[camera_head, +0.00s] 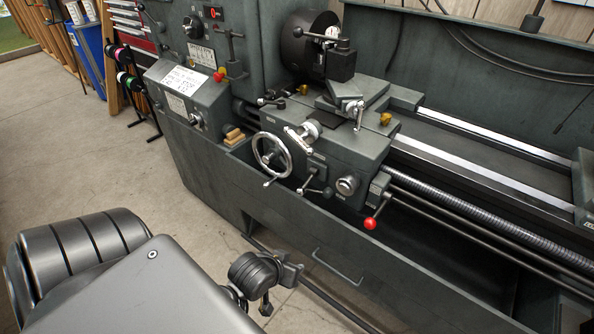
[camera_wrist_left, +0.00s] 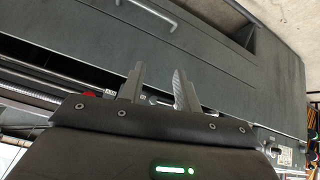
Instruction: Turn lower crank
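A grey lathe carriage (camera_head: 330,150) carries several controls in the head view. Low on its front are a dark crank-like lever (camera_head: 310,186) and, to the right, a lever with a red ball knob (camera_head: 370,223). A spoked handwheel (camera_head: 272,155) sits to their left. I cannot tell which one is the lower crank. My left gripper (camera_head: 291,273) is below and in front of the carriage, beside the lower panel, touching no control that I can see. In the left wrist view its fingers (camera_wrist_left: 158,70) are apart with nothing between them. My right gripper is not in view.
A bar handle (camera_head: 338,268) is on the lathe's lower front panel, close to my left gripper. The chuck (camera_head: 308,42) and upper levers are above. The long lead screw (camera_head: 470,215) runs right. Concrete floor (camera_head: 110,165) to the left is clear.

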